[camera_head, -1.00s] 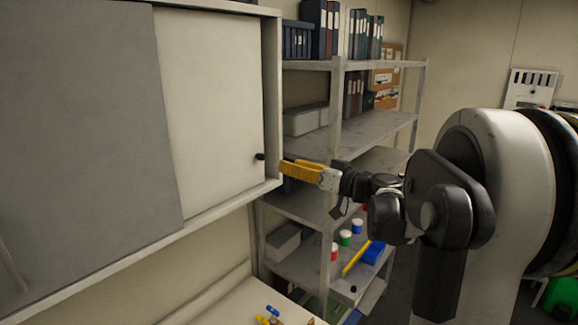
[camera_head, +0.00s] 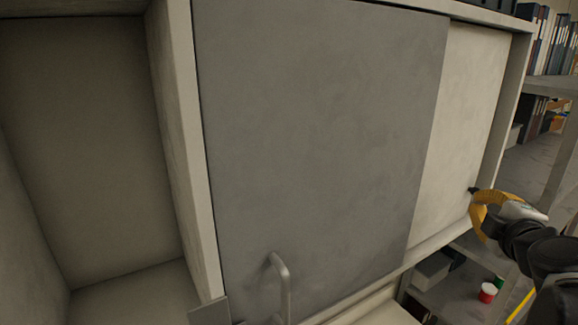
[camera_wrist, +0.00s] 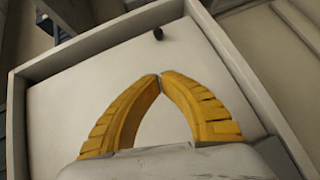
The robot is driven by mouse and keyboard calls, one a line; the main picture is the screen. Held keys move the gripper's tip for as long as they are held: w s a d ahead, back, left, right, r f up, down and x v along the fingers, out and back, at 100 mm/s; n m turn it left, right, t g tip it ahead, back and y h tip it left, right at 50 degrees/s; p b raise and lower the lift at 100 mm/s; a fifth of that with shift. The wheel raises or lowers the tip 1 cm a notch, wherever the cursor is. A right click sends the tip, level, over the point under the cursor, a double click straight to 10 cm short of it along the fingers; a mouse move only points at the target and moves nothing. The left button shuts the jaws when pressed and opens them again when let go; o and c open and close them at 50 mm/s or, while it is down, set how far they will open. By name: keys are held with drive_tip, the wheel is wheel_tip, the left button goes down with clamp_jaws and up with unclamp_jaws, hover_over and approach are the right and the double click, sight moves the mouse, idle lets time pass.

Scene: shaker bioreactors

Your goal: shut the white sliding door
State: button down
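The white sliding door (camera_head: 462,130) is the pale panel at the right of the wall cabinet, up against the cabinet's right side frame. It fills much of the wrist view (camera_wrist: 75,100). Its small black knob (camera_head: 472,190) sits low near its right edge; it also shows in the wrist view (camera_wrist: 158,34), just beyond the fingertips. A grey door (camera_head: 320,130) stands to the left of the white one. My gripper (camera_wrist: 160,76) has yellow fingers whose tips meet, with nothing between them. In the head view, my gripper (camera_head: 474,196) is close to the knob; contact cannot be told.
A bar handle (camera_head: 281,285) is low on the grey door. An open recess (camera_head: 80,150) lies left of a pale upright panel (camera_head: 183,130). Metal shelving (camera_head: 555,86) with binders stands at the right. A red-and-white tub (camera_head: 487,292) is on a lower shelf.

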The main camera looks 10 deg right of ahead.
drive_tip(key=p, duration=0.1)
approach(468, 186)
drive_tip(key=w, duration=0.2)
drive_tip(key=w+a, duration=0.1)
drive_tip(key=w, duration=0.1)
drive_tip(key=shift+w+a, duration=0.1)
drive_tip(key=shift+a, duration=0.1)
drive_tip(key=d, duration=0.1)
drive_tip(key=w+d, duration=0.1)
drive_tip(key=d+f+p, duration=0.1)
drive_tip(key=shift+w, duration=0.2)
drive_tip(key=shift+w+d+f, duration=0.1)
drive_tip(key=shift+w+d, duration=0.05)
drive_tip(key=shift+d, duration=0.25)
drive_tip(key=d, duration=0.1)
drive_tip(key=w+d+b, duration=0.1)
drive_tip(key=d, duration=0.2)
drive_tip(key=shift+w+d, duration=0.1)
drive_tip(key=shift+w, duration=0.25)
